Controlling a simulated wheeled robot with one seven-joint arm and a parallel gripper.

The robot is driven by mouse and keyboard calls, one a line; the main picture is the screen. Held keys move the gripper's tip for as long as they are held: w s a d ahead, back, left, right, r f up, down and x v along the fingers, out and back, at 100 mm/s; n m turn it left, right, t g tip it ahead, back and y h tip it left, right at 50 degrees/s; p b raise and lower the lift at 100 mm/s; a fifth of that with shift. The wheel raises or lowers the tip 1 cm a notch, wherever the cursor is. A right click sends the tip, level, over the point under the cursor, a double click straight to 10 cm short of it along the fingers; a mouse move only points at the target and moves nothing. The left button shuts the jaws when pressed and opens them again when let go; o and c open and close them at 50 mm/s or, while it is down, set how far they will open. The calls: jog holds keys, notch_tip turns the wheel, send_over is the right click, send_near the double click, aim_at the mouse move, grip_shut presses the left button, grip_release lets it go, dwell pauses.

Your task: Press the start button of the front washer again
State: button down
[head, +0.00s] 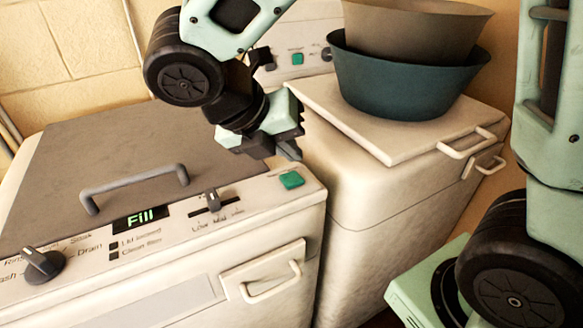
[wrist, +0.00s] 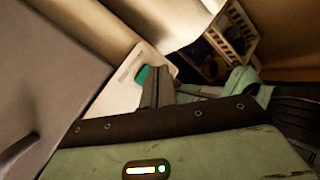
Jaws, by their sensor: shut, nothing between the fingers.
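The front washer (head: 130,280) stands at the left in the head view, with a grey lid and a control panel. Its display (head: 140,219) reads "Fill" in green. A green start button (head: 291,180) sits at the panel's right end; it also shows in the wrist view (wrist: 142,76), just beyond the fingers. My gripper (head: 290,148) is shut and empty, a little above and behind the button. In the wrist view the shut fingers (wrist: 158,85) point towards the button's right side. I cannot tell whether they touch it; in the head view they look apart.
A second washer (head: 390,190) stands behind and to the right, its own green button (head: 297,59) on a back panel. A teal basin (head: 405,85) with a brown basin (head: 415,28) inside sits on its lid. A crate (wrist: 232,38) shows in the wrist view.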

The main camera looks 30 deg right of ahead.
aim_at(289, 179)
jog(key=shift+r+p, duration=1.6)
jog(key=shift+r, duration=0.1)
